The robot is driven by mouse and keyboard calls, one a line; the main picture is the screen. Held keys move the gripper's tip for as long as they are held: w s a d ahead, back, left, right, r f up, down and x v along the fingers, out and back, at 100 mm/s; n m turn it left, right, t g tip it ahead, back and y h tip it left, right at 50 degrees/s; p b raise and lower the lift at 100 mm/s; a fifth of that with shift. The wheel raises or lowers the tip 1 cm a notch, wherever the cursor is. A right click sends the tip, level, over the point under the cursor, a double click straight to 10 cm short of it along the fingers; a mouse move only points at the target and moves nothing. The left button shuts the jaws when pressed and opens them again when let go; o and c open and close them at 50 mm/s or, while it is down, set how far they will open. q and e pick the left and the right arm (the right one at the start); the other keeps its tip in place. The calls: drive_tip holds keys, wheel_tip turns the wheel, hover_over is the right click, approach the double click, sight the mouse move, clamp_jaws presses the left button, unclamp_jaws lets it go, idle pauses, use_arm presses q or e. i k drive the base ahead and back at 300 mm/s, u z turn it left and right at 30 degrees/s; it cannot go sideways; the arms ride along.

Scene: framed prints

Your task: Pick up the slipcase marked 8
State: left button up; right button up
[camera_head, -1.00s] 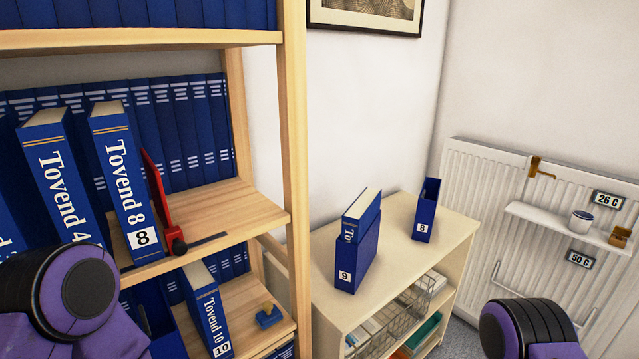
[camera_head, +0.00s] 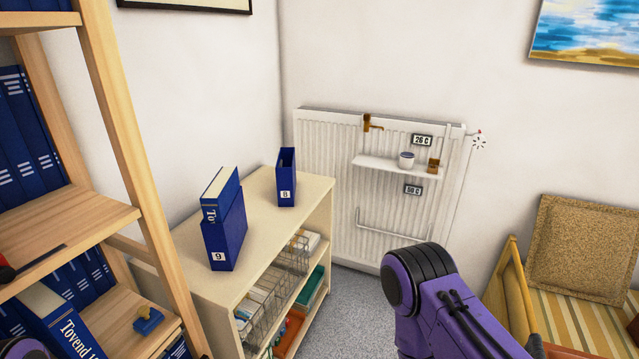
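The slipcase marked 8 (camera_head: 287,180) is a narrow, dark blue, open-topped case with a white label. It stands upright and looks empty on the back part of the low cabinet's top (camera_head: 262,205). A second blue slipcase, marked 9 (camera_head: 226,240), stands nearer on the same top with a thick blue book (camera_head: 221,194) sticking out of it. Purple and black links of my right arm show at the lower right, apart from the cabinet. Neither gripper is in view.
A tall wooden shelf (camera_head: 130,135) with blue books stands at the left. A white radiator (camera_head: 325,150) with a small shelf (camera_head: 385,165) is on the back wall. A wooden seat with a cushion (camera_head: 580,250) is at the right. Grey floor (camera_head: 355,310) is clear beside the cabinet.

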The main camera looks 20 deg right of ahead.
sight(286, 181)
drive_tip(key=u, duration=0.35)
drive_tip(key=k, duration=0.25)
drive_tip(key=z, duration=1.7)
drive_tip(key=i, duration=0.95)
drive_tip(key=u, duration=0.65)
drive_tip(key=i, duration=0.85)
drive_tip(key=u, duration=2.65)
drive_tip(key=k, duration=0.3)
drive_tip(key=u, duration=0.05)
